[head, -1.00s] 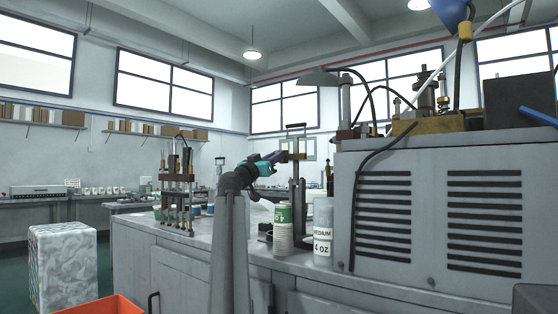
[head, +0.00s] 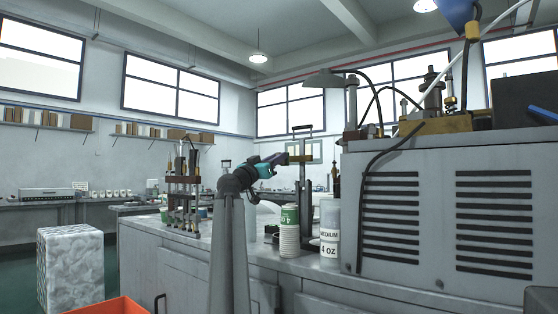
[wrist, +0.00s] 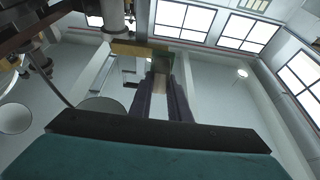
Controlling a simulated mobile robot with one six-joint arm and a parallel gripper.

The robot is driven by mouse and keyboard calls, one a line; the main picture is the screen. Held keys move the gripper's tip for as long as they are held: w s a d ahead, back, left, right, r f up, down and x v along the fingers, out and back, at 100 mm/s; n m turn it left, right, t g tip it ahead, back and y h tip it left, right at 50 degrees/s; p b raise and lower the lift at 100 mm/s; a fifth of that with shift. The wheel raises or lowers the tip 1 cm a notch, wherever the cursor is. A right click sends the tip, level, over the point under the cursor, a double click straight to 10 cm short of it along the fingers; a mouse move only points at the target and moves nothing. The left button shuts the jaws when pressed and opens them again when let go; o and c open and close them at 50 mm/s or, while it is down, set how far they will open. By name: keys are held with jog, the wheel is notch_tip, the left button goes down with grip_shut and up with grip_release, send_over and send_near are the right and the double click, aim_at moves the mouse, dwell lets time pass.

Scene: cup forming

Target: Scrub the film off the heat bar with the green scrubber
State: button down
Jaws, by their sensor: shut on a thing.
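My gripper (head: 286,158) has dark purple fingers and a teal body. Contact and any film on the bar cannot be made out.
A large grey vented machine (head: 430,215) blocks the right. Another multi-post metal fixture (head: 184,190) stands left on the bench.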

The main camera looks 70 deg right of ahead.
jog(key=shift+w+a, duration=0.2)
jog(key=shift+a, duration=0.65)
jog(key=shift+w+a, duration=0.2)
jog(key=shift+a, duration=0.6)
jog(key=shift+w+a, duration=0.2)
jog(key=shift+a, duration=0.55)
jog(key=shift+w+a, duration=0.2)
jog(key=shift+a, duration=0.5)
jog(key=shift+s, duration=0.1)
